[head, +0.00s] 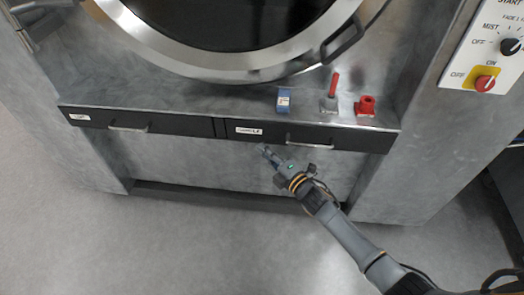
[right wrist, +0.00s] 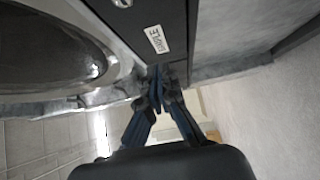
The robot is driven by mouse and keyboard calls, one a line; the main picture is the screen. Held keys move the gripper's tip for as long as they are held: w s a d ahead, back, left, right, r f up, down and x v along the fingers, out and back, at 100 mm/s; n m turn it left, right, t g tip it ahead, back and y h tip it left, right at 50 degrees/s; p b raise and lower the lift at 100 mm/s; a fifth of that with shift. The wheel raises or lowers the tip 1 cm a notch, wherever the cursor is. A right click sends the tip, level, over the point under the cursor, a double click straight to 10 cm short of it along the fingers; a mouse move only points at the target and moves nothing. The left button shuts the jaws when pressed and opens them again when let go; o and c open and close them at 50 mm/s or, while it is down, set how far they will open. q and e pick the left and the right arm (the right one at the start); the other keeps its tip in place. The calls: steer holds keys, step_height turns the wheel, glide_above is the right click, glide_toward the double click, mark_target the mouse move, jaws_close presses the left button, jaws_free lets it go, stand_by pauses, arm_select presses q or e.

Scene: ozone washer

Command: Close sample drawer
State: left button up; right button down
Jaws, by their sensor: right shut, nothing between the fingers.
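The sample drawer (head: 270,134) is the right-hand black drawer front under the washer's ledge. It has a white label and a silver bar handle, and it looks level with the left drawer front beside it. In the right wrist view the drawer front (right wrist: 176,62) carries the SAMPLE label, with part of the handle at the top edge. My right gripper (head: 264,150) is shut and empty, its tips just below the label and left of the handle. In the right wrist view its fingertips (right wrist: 158,88) are close to the drawer front; I cannot tell whether they touch it. My left gripper is out of view.
A second black drawer (head: 170,127) lies to the left. A blue item (head: 284,100), a red-handled switch (head: 331,94) and a red piece (head: 366,105) stand on the metal ledge. The round washer door (head: 230,68) is above. A control panel (head: 484,60) is at right. The floor in front is clear.

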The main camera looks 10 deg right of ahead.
steer(key=v, duration=0.8)
steer(key=s+d+f+m+g+h, duration=0.25)
steer(key=s+f+m, duration=0.2)
steer(key=f, duration=0.55)
steer(key=s+d+f+m+g+h, duration=0.2)
steer(key=s+d+f+m, duration=0.25)
steer(key=f, duration=0.55)
steer(key=s+d+f+m+g+h, duration=0.25)
steer(key=s+f+m, duration=0.2)
steer(key=f, duration=0.65)
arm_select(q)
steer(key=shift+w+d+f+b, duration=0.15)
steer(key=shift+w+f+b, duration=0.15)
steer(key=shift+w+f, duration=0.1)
arm_select(e)
steer(key=s+f+m+g, duration=0.2)
steer(key=s+f, duration=0.2)
steer(key=s, duration=0.6)
steer(key=s+f+m+g+h, duration=0.1)
steer(key=s+f+m+g, duration=0.2)
steer(key=s, duration=0.8)
steer(key=s+f+m+g, duration=0.2)
steer(key=s+f+m, duration=0.1)
steer(key=s+f, duration=0.4)
steer(key=s, duration=0.3)
steer(key=shift+s+d+g+h, duration=0.2)
steer(key=shift+s+g+h, duration=0.15)
steer(key=shift+g+h, duration=0.05)
steer(key=shift+f, duration=0.1)
